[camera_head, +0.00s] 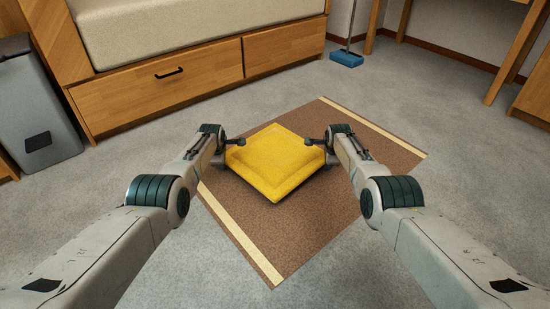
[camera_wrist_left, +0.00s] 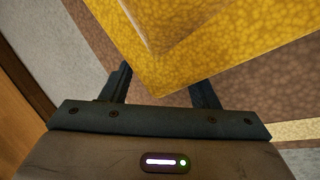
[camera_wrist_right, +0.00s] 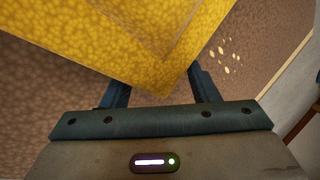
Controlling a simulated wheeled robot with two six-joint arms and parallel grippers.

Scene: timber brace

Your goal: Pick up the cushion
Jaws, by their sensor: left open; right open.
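The yellow cushion (camera_head: 275,161) lies flat on the brown mat, turned so its corners point left, right, near and far. My left gripper (camera_head: 232,148) is open at the cushion's left side. In the left wrist view a corner of the cushion (camera_wrist_left: 190,50) reaches between its two fingers (camera_wrist_left: 160,90). My right gripper (camera_head: 318,146) is open at the cushion's right side. In the right wrist view a cushion corner (camera_wrist_right: 120,40) reaches between its fingers (camera_wrist_right: 158,88). I cannot tell whether any finger touches the cushion.
The brown mat (camera_head: 345,200) with pale end strips lies on grey carpet (camera_head: 470,160). A wooden drawer bench (camera_head: 195,75) stands behind. A grey bin (camera_head: 40,110) is at the left. A blue mop head (camera_head: 346,58) and wooden table legs (camera_head: 510,55) are at the back right.

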